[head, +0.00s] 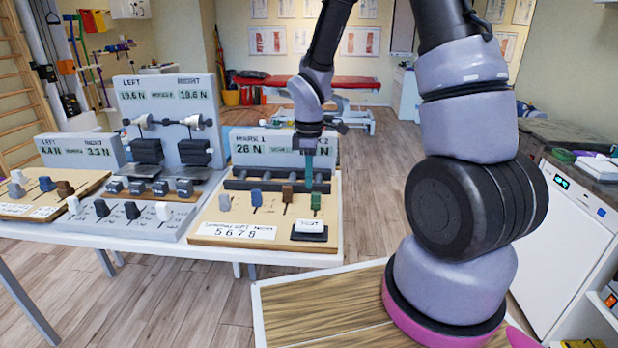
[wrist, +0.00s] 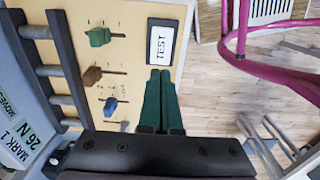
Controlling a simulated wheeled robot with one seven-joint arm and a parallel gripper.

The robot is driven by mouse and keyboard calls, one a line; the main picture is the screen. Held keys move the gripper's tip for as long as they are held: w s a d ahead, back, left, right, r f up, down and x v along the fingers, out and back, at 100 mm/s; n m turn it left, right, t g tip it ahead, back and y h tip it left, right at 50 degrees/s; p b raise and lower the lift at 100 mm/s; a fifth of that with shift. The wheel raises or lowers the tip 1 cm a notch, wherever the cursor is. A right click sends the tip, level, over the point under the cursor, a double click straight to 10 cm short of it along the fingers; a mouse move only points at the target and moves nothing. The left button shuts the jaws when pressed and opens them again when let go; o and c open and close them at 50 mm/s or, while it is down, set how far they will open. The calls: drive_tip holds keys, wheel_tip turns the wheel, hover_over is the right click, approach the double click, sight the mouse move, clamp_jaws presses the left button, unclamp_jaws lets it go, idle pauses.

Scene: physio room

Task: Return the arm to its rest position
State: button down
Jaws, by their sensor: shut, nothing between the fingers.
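My gripper (head: 309,182) hangs from my arm over the right-hand beige panel (head: 330,232) on the table. Its green fingers are shut together with nothing between them, as the wrist view (wrist: 161,75) also shows. In the wrist view the fingertips lie in front of the lower edge of the white TEST button (wrist: 162,44). The gap between them and the panel is hard to judge. The panel carries a green knob (wrist: 98,37), a brown knob (wrist: 92,76) and a blue knob (wrist: 110,105) on slots. My arm is bent forward over the table's right side.
A dark rail rack (head: 275,181) and a display reading 26 N (head: 250,146) stand behind the panel. More panels with knobs fill the table (head: 222,252) to the left. A white cabinet (head: 560,250) stands at the right. Open wooden floor (head: 375,190) lies behind.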

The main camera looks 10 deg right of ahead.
drive_tip(key=s+d+r+m+t, duration=0.2)
drive_tip(key=d+r+m, duration=0.15)
drive_tip(key=r, duration=0.55)
drive_tip(key=s+d+r+m+t, duration=0.1)
drive_tip(key=d+r+m, duration=0.1)
drive_tip(key=r+m, duration=0.5)
drive_tip(key=s+d+r+m+t+y, duration=0.2)
drive_tip(key=s+r+m+t, duration=0.2)
drive_tip(key=s+r+m, duration=0.4)
drive_tip(key=a+v, duration=0.1)
drive_tip(key=v, duration=0.6)
drive_tip(key=shift+s+r, duration=0.25)
drive_tip(key=shift+r, duration=0.15)
idle(1.3)
